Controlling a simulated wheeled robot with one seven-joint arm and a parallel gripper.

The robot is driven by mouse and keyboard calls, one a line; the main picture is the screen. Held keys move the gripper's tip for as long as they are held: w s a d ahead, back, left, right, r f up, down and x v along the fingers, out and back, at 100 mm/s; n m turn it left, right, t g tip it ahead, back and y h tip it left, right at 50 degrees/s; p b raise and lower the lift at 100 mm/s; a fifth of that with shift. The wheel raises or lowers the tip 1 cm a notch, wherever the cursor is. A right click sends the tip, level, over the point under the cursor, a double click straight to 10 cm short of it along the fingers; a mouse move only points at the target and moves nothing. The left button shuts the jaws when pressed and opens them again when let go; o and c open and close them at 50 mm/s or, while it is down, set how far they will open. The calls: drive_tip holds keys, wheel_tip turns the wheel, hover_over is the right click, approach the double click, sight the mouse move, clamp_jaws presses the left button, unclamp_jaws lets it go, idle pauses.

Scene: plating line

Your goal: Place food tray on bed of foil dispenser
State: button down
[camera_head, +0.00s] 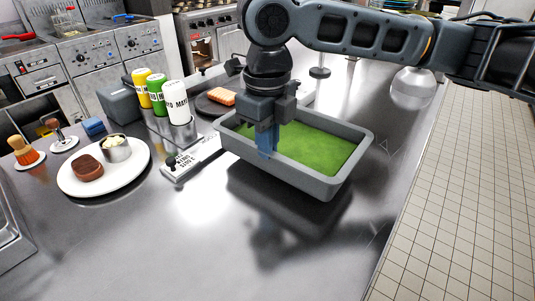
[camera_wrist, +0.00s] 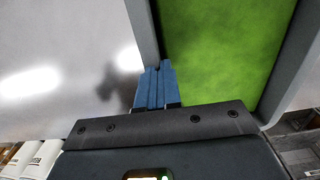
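The food tray (camera_head: 335,187) is a grey rectangular pan with a green filling, right of centre in the head view. Its shadow and reflection lie apart below it, so it appears held above the counter. My gripper (camera_head: 267,143) points down at the tray's near left wall, with blue fingers closed on that wall. In the wrist view the fingers (camera_wrist: 157,86) are close together at the tray wall (camera_wrist: 144,30), with green on the right side. I cannot clearly identify the foil dispenser; a low metal device with a lettered white label (camera_head: 192,158) sits left of the tray.
A white plate (camera_head: 126,183) with a brown patty and a metal cup is at left. Several sauce bottles (camera_head: 177,103) and a dark board (camera_head: 207,106) with an orange item stand behind. The steel counter (camera_head: 190,240) is clear in front; its edge is at right.

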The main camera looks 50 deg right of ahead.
sight(268, 171)
drive_tip(key=shift+f, duration=1.55)
drive_tip(key=shift+f, duration=0.15)
drive_tip(key=c, duration=1.3)
unclamp_jaws()
drive_tip(key=shift+c, duration=0.2)
